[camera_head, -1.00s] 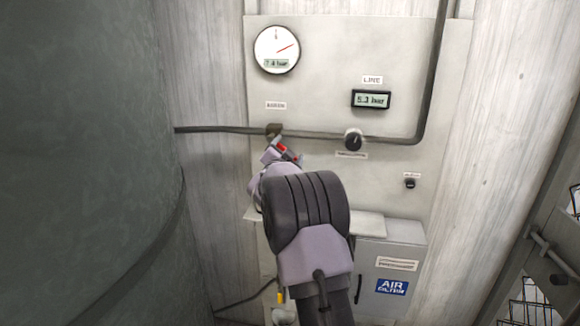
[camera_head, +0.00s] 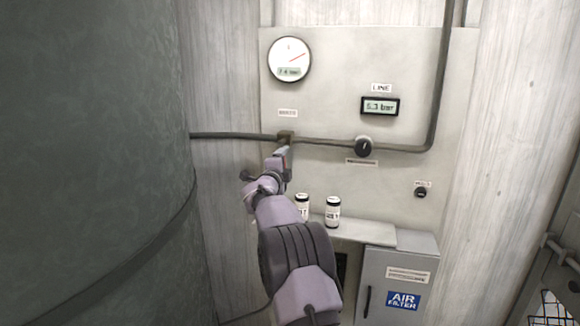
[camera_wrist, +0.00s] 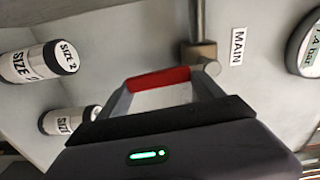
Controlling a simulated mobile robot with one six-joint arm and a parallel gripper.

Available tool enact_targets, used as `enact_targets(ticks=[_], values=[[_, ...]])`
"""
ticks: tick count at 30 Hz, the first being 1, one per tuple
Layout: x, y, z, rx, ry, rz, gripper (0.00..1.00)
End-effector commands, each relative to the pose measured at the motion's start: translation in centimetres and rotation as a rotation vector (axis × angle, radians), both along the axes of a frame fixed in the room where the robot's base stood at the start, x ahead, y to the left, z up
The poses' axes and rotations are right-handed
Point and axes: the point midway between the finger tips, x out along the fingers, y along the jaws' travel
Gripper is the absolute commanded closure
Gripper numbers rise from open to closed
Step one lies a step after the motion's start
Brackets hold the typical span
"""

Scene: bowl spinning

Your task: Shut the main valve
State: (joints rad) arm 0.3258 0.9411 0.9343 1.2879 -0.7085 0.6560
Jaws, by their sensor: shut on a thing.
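The main valve (camera_head: 285,137) is a small brownish body on the dark pipe, under a small label on the wall panel. In the wrist view its body (camera_wrist: 200,53) sits at the pipe's end beside the MAIN label (camera_wrist: 238,46). A red handle (camera_wrist: 157,78) shows between my fingers, with one end close to the valve body. My gripper (camera_head: 283,153) is just below the valve and shut on this handle; it also shows in the wrist view (camera_wrist: 162,92). In the head view my gripper hides the handle.
A round gauge (camera_head: 289,59) and a LINE display (camera_head: 380,106) are above the pipe. A black knob (camera_head: 364,147) is to the valve's right. Two white cans (camera_head: 333,213) stand on a shelf (camera_head: 365,235) beside my arm. A large dark tank (camera_head: 90,160) fills the left.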

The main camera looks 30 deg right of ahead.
Motion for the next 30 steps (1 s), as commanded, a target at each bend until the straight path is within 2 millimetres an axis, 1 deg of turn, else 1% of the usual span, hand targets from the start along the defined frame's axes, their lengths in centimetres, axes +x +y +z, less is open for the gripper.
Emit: enact_targets(ticks=[9, 23, 24, 27, 30], values=[[0.44, 0.32, -0.20, 0.054, -0.063, -0.001, 0.96], [0.51, 0.39, -0.15, 0.064, -0.073, 0.000, 0.96], [0.51, 0.40, -0.15, 0.064, -0.073, 0.000, 0.20], [0.51, 0.39, -0.14, 0.063, -0.072, -0.001, 0.02], [0.50, 0.39, -0.14, 0.062, -0.072, -0.001, 0.02]])
